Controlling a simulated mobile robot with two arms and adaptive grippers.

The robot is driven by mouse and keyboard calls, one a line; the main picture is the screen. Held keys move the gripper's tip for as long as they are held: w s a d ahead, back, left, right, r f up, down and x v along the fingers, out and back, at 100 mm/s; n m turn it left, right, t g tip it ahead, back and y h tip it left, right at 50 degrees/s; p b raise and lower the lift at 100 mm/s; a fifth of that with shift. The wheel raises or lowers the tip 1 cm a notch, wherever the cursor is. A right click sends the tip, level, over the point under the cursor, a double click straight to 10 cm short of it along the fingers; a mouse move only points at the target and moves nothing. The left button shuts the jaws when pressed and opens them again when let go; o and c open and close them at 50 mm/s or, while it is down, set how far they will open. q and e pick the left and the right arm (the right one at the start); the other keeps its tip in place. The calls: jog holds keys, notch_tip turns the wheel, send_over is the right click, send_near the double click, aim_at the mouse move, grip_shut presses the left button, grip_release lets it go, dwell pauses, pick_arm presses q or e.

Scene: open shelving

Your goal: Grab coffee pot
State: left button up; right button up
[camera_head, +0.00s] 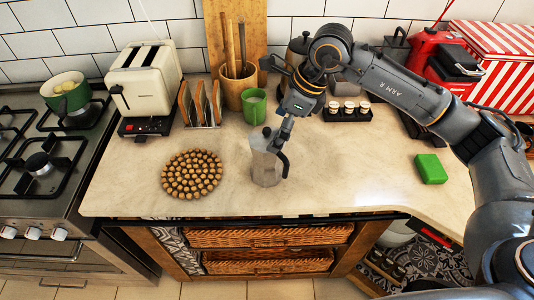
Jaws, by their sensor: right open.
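The coffee pot (265,164) is a silver moka pot with a dark handle on its right side. It stands upright on the pale counter, near the middle of the head view. My right gripper (284,135) comes down from above, at the upper right side of the pot, close to the handle. It is open, and part of it overlaps the pot's top in the picture. I cannot tell whether it touches the pot. My left gripper is not in view.
A round mat of wooden balls (192,174) lies left of the pot. A green cup (254,105) and a utensil holder (232,92) stand behind. A toaster (146,80) is at the back left. A green sponge (431,168) lies right. The counter's front is clear.

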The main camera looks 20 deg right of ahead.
aim_at(271, 135)
jog(key=shift+a+f+p, duration=0.65)
jog(key=shift+f+p, duration=0.05)
jog(key=shift+f, duration=0.2)
jog(key=shift+x, duration=1.15)
jog(key=shift+w+a+f, duration=0.1)
jog(key=shift+w+f, duration=0.05)
jog(key=shift+f, duration=0.05)
jog(key=shift+c, duration=0.8)
jog(key=c, duration=1.5)
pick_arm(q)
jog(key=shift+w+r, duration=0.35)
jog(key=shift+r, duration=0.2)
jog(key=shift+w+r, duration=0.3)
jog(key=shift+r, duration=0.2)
pick_arm(e)
jog(key=shift+c, duration=0.2)
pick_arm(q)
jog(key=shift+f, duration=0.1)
pick_arm(e)
jog(key=shift+r, duration=0.1)
